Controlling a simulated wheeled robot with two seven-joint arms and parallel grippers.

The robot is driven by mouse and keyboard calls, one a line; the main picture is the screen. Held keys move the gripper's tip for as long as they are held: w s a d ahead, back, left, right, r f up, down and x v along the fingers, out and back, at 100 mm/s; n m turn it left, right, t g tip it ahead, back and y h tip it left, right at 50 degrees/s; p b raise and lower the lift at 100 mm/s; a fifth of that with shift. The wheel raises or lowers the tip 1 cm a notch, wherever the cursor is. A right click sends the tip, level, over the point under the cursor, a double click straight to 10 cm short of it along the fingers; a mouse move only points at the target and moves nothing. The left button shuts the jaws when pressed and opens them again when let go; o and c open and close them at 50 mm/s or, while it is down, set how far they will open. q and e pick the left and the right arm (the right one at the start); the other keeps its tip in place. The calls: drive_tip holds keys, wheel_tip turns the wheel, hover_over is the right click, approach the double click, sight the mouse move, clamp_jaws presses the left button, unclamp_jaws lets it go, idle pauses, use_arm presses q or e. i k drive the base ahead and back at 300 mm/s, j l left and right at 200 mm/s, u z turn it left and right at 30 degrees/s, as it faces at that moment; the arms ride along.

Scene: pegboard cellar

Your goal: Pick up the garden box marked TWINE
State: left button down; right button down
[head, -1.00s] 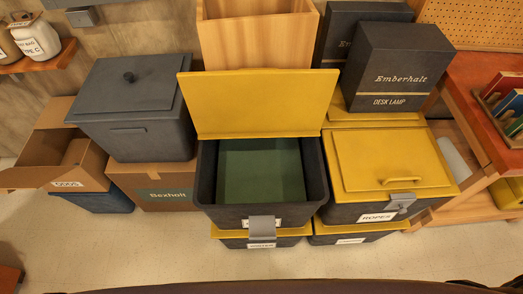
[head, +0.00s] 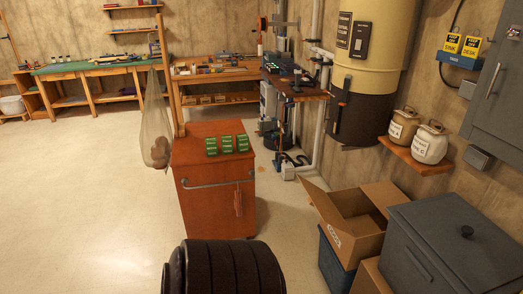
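No garden box marked TWINE can be made out in the head view. Neither of my grippers is in view.
A grey lidded bin (head: 465,250) and an open cardboard box (head: 352,222) stand at lower right. An orange-red cabinet (head: 213,190) bears small green boxes (head: 228,145). A dark ribbed shape (head: 224,268), unclear what, is at the bottom. Floor at left (head: 80,200) is clear.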

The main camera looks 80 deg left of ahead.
sight(227, 141)
drive_tip(key=u, duration=2.7)
drive_tip(key=i+j, duration=0.2)
drive_tip(key=i, duration=0.15)
drive_tip(key=i+j, duration=0.15)
drive_tip(key=i, duration=0.25)
